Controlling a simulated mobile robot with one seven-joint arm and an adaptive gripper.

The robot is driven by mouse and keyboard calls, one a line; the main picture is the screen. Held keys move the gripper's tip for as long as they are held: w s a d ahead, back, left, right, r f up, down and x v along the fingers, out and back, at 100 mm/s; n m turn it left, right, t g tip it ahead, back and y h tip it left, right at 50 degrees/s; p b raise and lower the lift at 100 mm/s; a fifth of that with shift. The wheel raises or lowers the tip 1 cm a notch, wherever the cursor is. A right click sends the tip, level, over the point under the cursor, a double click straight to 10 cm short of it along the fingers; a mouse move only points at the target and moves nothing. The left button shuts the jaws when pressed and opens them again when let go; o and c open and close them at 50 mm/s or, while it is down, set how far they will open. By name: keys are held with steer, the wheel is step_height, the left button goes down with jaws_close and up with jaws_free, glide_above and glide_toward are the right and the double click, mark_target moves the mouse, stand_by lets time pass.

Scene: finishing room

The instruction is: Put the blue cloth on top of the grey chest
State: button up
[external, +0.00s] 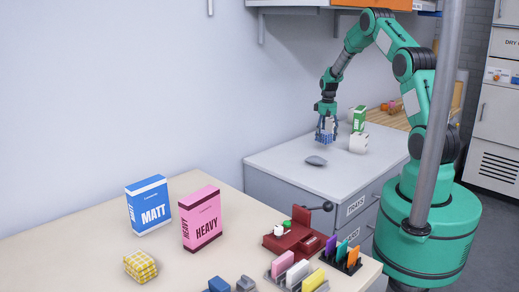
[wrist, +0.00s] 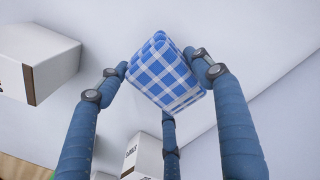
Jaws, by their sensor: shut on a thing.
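The blue-and-white checked cloth (wrist: 168,72) is a folded block between the fingers in the wrist view. My gripper (external: 326,138) is shut on it, with blue fingers on several sides. In the external view the cloth is small and mostly hidden by the fingers. The grey chest (external: 268,160) stands against the wall, with labelled drawers on its front. My gripper points down over the chest's top, towards the back. Whether the cloth touches the top cannot be told.
On the chest, a small grey object (external: 316,161) lies just in front of my gripper. A white box (external: 358,143) and a green-and-white box (external: 359,118) stand to its right. The chest's left top is clear. The front table (external: 75,240) holds boxes, a yellow cloth (external: 140,266) and racks.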

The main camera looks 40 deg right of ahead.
mark_target(326, 132)
steer(key=shift+f+b, duration=0.5)
steer(key=shift+f, duration=1.25)
steer(key=shift+f, duration=0.1)
steer(key=o, duration=1.2)
step_height(326, 132, up, 12)
steer(key=shift+r+p, duration=0.1)
steer(key=shift+p, duration=1.15)
